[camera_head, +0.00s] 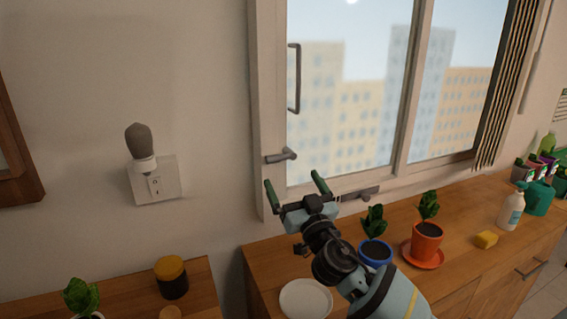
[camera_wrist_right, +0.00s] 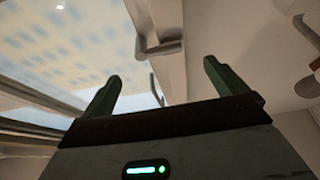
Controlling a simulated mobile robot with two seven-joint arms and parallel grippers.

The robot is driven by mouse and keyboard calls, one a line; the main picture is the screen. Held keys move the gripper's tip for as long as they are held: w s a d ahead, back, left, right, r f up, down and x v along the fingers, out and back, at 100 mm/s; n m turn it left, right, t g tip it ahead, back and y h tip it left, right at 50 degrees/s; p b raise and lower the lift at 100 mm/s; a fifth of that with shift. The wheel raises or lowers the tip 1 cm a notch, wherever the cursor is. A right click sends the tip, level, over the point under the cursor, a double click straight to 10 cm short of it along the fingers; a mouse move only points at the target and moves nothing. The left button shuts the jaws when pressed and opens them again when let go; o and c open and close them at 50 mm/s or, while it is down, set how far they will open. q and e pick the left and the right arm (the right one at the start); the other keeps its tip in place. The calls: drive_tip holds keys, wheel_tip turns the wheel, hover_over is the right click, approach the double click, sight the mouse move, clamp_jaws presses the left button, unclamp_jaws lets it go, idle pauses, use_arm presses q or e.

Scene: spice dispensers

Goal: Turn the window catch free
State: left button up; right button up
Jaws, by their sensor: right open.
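The window (camera_head: 345,100) has a pale frame. A grey lever catch (camera_head: 281,157) sits on its left upright, with its arm pointing right; a grey lever, likely this catch, shows in the right wrist view (camera_wrist_right: 158,45). A second grey lever fitting (camera_head: 360,194) is on the bottom rail. My right gripper (camera_head: 293,179) is open and empty, just below the left catch in the head view and apart from it. Its green fingers also show in the wrist view (camera_wrist_right: 161,70), with the lever beyond them. My left gripper is not in view.
A dark vertical handle (camera_head: 294,78) is above the catch. Below the window, a wooden counter holds a white plate (camera_head: 306,299), a blue pot (camera_head: 375,252), an orange pot (camera_head: 427,238), a yellow sponge (camera_head: 486,239) and a bottle (camera_head: 511,210).

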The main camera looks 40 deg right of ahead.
sight(282, 160)
drive_tip(key=p+x, duration=0.1)
drive_tip(key=x, duration=0.4)
drive_tip(key=shift+d+r, duration=0.1)
drive_tip(key=shift+x, duration=0.9)
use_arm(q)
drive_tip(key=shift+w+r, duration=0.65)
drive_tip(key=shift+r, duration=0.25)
use_arm(e)
drive_tip(key=shift+w, duration=0.1)
drive_tip(key=shift+c, duration=0.5)
drive_tip(key=shift+f, duration=0.2)
drive_tip(key=c, duration=1.2)
